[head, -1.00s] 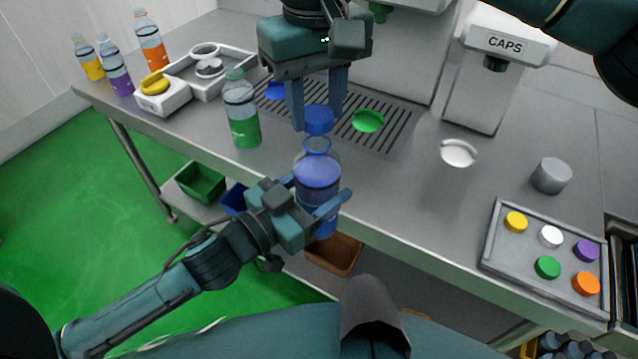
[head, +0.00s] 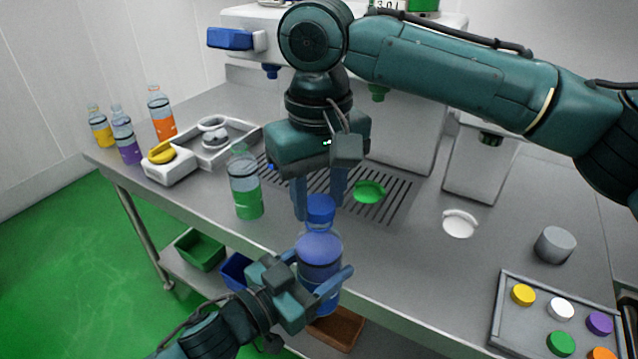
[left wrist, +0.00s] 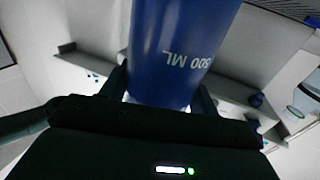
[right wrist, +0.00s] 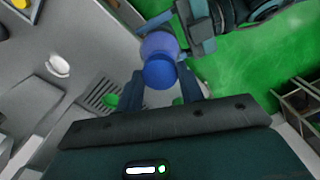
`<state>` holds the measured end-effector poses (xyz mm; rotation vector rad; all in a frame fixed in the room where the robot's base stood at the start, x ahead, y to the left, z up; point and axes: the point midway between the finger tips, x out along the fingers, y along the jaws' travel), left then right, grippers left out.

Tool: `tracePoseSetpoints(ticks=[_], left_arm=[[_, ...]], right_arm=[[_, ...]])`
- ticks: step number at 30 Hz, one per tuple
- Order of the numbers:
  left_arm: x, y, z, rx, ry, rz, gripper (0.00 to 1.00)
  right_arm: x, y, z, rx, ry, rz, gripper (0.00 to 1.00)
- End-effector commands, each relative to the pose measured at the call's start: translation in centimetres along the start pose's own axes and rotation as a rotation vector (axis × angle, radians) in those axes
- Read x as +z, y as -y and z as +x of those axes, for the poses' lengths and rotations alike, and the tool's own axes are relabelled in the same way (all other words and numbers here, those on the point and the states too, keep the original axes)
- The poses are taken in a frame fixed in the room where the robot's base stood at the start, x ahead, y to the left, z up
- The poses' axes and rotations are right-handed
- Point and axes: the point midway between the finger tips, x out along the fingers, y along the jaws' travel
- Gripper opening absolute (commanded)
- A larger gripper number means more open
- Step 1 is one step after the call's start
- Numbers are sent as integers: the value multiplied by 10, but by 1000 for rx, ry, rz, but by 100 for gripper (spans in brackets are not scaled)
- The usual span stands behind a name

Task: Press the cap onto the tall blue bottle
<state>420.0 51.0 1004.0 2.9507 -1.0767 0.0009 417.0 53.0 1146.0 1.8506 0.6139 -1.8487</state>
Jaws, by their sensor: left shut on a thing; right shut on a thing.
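The tall blue bottle (head: 319,250) stands upright in my left gripper (head: 322,283), which is shut around its body at the front edge of the counter. Its blue body with volume lettering fills the left wrist view (left wrist: 178,50). My right gripper (head: 320,200) points down from above, shut on the blue cap (head: 320,209). The cap sits at the bottle's mouth; I cannot tell whether it is seated or only touching. In the right wrist view the cap (right wrist: 159,72) lies between the fingers, over the bottle's shoulder (right wrist: 158,43).
A green-filled bottle (head: 245,187) stands left of the right gripper. A tray of coloured caps (head: 508,300) and a grey cylinder (head: 555,245) are at right. Three bottles stand far left.

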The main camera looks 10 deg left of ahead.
Motion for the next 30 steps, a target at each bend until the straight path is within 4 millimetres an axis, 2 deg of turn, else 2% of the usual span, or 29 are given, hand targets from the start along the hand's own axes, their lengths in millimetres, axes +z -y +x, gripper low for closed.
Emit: tracePoseSetpoints(ticks=[16, 30], left_arm=[[-2, 0, 0, 1, -5, 1, 8], [-2, 0, 0, 1, -5, 1, 8]], right_arm=[[0, 0, 0, 0, 0, 0, 17], [0, 0, 10, -1, -1, 1, 17]])
